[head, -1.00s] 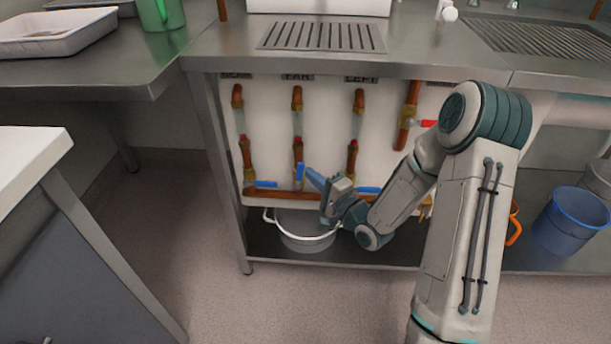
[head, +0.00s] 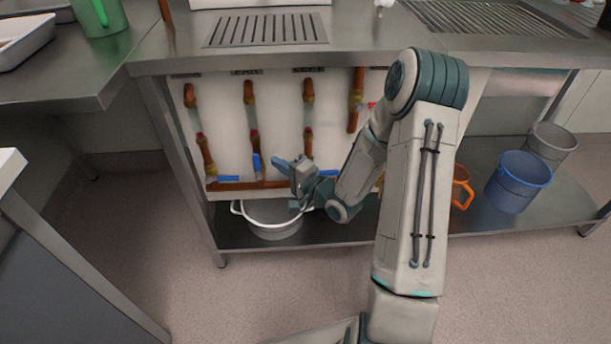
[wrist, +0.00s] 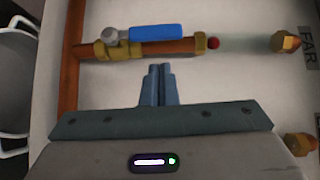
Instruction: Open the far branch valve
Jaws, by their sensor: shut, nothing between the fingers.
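The far branch valve has a blue lever (head: 257,164) that stands upright, in line with its copper pipe. In the wrist view the lever (wrist: 157,31) lies along the pipe, with the valve's brass body (wrist: 118,48) to its left and the FAR label (wrist: 308,47) at the right edge. My gripper (head: 279,163) is shut and empty, just right of the lever in the head view. In the wrist view its fingertips (wrist: 158,68) point at the pipe, with a visible gap below the lever.
A copper manifold (head: 247,186) runs below. A white pot (head: 272,222) stands under it, and a blue bucket (head: 517,182) stands on the lower shelf at right.

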